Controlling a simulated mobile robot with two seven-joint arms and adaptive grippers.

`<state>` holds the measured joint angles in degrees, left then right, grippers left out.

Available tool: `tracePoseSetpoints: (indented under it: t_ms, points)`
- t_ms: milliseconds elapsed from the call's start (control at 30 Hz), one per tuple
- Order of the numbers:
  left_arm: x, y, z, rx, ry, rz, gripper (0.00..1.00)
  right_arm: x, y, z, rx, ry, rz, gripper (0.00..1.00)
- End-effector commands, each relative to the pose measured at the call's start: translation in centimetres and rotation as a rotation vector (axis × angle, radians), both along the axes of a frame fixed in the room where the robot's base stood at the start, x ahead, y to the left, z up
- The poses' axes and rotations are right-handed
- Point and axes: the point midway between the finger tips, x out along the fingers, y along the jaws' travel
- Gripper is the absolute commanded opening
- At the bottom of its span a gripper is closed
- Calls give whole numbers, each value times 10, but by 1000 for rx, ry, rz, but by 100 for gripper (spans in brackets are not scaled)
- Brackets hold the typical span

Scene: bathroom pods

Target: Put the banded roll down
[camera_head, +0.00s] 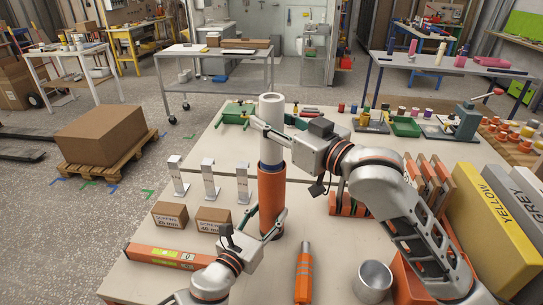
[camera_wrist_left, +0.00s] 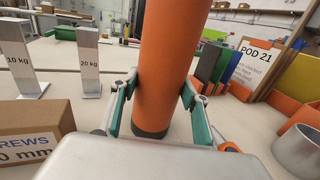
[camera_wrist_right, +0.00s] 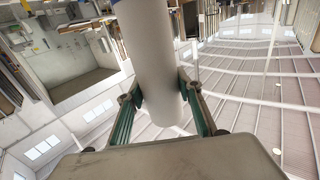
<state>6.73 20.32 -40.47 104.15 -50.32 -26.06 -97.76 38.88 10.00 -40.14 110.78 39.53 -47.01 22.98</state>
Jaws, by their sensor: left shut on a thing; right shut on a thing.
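The banded roll stands upright in the head view, with a white upper part (camera_head: 271,150) and an orange lower part (camera_head: 271,190). My left gripper (camera_head: 264,226) is shut on the orange part near its dark lower end, and its fingers flank it in the left wrist view (camera_wrist_left: 158,105). My right gripper (camera_head: 270,131) is shut on the white part near the top. In the right wrist view, its green-padded fingers (camera_wrist_right: 160,95) flank the white tube (camera_wrist_right: 155,50). Whether the roll's bottom touches the table is not clear.
The pale table (camera_head: 315,225) also holds small cartons (camera_head: 169,215), upright metal weights (camera_head: 209,180), an orange level (camera_head: 160,256), an orange-handled tool (camera_head: 304,275) and a metal cup (camera_head: 373,280). Yellow and grey boxes stand right. Some bare table surrounds the roll's base.

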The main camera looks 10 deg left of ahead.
Motion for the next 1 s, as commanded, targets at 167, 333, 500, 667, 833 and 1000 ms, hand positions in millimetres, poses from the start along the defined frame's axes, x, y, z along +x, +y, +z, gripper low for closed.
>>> tracePoseSetpoints:
  t_ms: [167, 333, 500, 667, 833, 1000]
  points:
    - [0, 0, 0, 0, 0, 0, 20, 0, 0, -38, -2, 3, -1, 0]
    - [0, 0, 0, 0, 0, 0, 20, 0, 0, -51, 0, 0, 0, 0]
    - [0, 0, 0, 0, 0, 0, 20, 0, 0, -71, -1, 2, -1, 0]
    - [0, 0, 0, 0, -1, 0, 20, 0, 0, -91, 0, 1, 0, 0]
    - [0, 0, 0, 0, 0, 0, 20, 0, 0, -94, 0, -1, 0, 0]
    - [0, 0, 0, 0, -1, 0, 20, 0, 0, -94, 0, -1, 0, 0]
